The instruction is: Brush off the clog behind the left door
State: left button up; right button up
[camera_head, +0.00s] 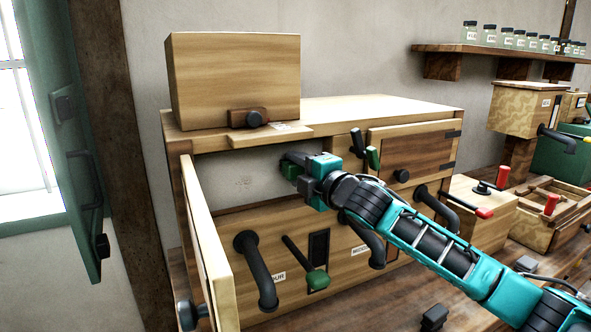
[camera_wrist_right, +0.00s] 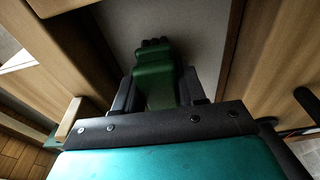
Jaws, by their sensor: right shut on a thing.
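The left door (camera_head: 206,248) of the wooden cabinet (camera_head: 390,108) stands open toward me, showing a pale compartment (camera_head: 232,170). Faint dark specks (camera_head: 243,183) show on its back surface; I cannot tell if they are the clog. My right gripper (camera_head: 300,172) reaches into the right part of this opening. It is shut on a green brush (camera_wrist_right: 155,75), which has dark rounded ends and points into the compartment in the right wrist view. In the head view the brush is mostly hidden by the gripper. My left gripper is not in view.
A wooden box (camera_head: 235,75) sits on the cabinet top. The closed right door (camera_head: 410,150) has a dark knob. Black pipes (camera_head: 255,270) and a green-handled lever (camera_head: 316,280) stick out below. A green shutter (camera_head: 75,130) is at left.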

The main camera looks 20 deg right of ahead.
jog(key=shift+s+d+f, duration=0.1)
jog(key=shift+s+d, duration=0.1)
jog(key=shift+s, duration=0.15)
jog(key=shift+a+v, duration=0.25)
jog(key=shift+v, duration=1)
jog(key=shift+a+v, duration=0.2)
jog(key=shift+v, duration=1.05)
jog(key=v, duration=0.3)
jog(key=shift+s+a, duration=0.1)
jog(key=shift+a, duration=0.15)
